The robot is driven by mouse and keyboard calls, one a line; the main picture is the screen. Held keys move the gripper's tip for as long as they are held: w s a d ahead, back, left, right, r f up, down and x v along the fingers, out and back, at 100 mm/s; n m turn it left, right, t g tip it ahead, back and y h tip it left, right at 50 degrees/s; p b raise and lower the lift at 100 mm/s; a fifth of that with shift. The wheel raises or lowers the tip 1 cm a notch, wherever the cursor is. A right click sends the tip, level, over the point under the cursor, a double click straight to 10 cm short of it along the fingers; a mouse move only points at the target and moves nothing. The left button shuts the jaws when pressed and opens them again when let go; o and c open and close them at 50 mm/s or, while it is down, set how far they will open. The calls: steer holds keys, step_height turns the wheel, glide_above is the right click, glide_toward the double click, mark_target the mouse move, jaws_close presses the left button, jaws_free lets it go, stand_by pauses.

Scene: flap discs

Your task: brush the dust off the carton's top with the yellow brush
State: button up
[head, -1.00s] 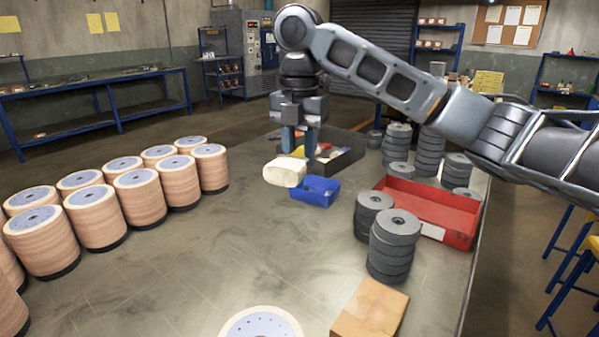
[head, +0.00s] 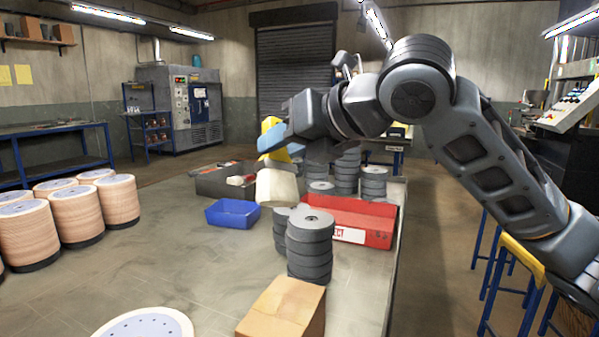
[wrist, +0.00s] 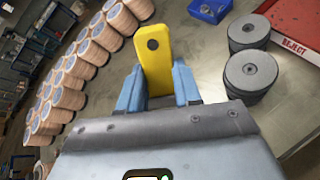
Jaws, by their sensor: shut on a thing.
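My gripper (head: 283,140) is shut on the yellow brush (head: 275,142), held in the air above the table. In the head view its pale bristle end (head: 276,186) hangs downward, in front of the red tray and grey disc stacks. In the wrist view the yellow handle (wrist: 153,62) sits between the two blue fingers (wrist: 160,88). The cardboard carton (head: 284,309) stands at the near edge of the head view, below and apart from the brush. Its top is plain brown; I cannot make out dust on it. The carton is not visible in the wrist view.
A stack of grey discs (head: 310,245) stands just behind the carton, with the red reject tray (head: 352,222) beyond. A blue bin (head: 232,213) and a dark tray (head: 212,182) lie farther left. Tan disc stacks (head: 27,235) fill the left side. Open table lies between.

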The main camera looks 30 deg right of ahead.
mark_target(295, 175)
steer(key=shift+s+d, duration=0.25)
steer(key=shift+s, duration=0.25)
steer(key=shift+f+b, duration=1.65)
steer(key=shift+f, duration=0.7)
steer(key=shift+w, duration=0.1)
